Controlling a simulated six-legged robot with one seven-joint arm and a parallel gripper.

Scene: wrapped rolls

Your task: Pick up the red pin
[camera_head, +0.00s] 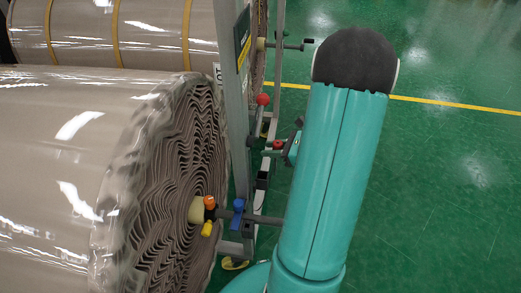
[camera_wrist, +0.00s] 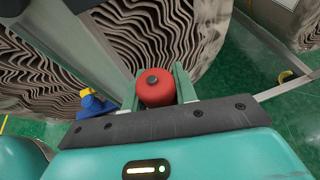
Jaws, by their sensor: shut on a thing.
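The red pin (camera_wrist: 155,88) is a short red cylinder with a dark round stud in its end, seen close up in the wrist view. My gripper (camera_wrist: 158,86) is shut on it, with one green finger on each side. In the head view my gripper (camera_head: 280,152) is partly hidden behind my teal arm, beside the grey metal post. A small red part (camera_head: 278,144) shows at its fingers there. The pin's far end is hidden, so I cannot tell whether it is clear of the stand.
A large wrapped roll (camera_head: 70,150) fills the left, with more rolls behind. A grey post (camera_head: 236,100) stands beside it. A red ball knob (camera_head: 263,99), a blue clamp (camera_head: 238,211) and an orange knob (camera_head: 209,202) are near. Green floor (camera_head: 460,190) is clear at right.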

